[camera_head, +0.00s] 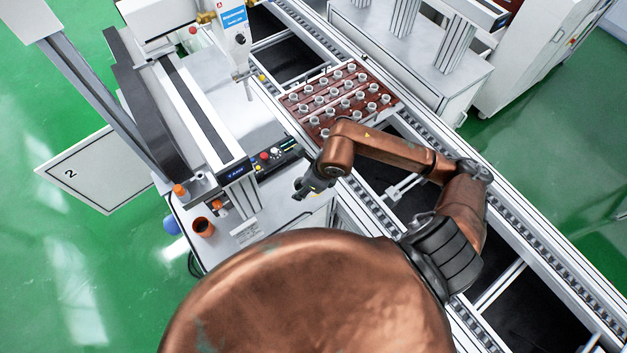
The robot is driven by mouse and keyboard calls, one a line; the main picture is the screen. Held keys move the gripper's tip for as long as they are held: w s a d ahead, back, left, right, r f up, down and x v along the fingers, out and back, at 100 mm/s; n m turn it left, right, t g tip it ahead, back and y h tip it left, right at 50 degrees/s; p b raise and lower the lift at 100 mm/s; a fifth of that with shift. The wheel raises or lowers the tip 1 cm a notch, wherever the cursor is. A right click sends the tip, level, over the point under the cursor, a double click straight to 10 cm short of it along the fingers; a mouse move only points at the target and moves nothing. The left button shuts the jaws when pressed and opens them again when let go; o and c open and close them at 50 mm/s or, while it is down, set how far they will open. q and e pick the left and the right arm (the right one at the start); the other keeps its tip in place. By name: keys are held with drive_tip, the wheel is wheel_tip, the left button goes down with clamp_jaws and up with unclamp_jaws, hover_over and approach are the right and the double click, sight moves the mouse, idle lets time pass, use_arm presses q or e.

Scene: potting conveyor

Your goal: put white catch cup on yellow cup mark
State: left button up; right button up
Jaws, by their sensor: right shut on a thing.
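My right gripper (304,189) is low over the front right part of the grey machine bench, beside the conveyor. It is shut on a small pale thing at its fingertips, which I take for the white catch cup (298,183); the fingers hide most of it. I cannot tell whether the cup touches the bench top. I cannot make out the yellow cup mark. My left gripper is not in view.
A red-brown tray (294,105) with several white round parts stands on the conveyor (520,225). A dispenser (235,22) with a thin nozzle hangs left of it. A button box (272,157) and an orange-brown pot (203,228) are on the bench.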

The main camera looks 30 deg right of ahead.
drive_tip(key=w+d+f, duration=0.1)
drive_tip(key=d+f, duration=0.1)
drive_tip(key=w+d+f+p, duration=0.1)
drive_tip(key=f, duration=0.1)
drive_tip(key=w+d+f, duration=0.2)
drive_tip(key=shift+d, duration=0.3)
drive_tip(key=shift+w+d+f, duration=0.15)
drive_tip(key=shift+d+f, duration=0.2)
drive_tip(key=shift+f, duration=0.2)
wheel_tip(320, 180, down, 2)
drive_tip(key=shift+f+p, duration=0.1)
drive_tip(key=shift+p, duration=0.6)
drive_tip(key=shift+f, duration=0.5)
drive_tip(key=o, duration=1.1)
drive_tip(key=shift+c, duration=0.2)
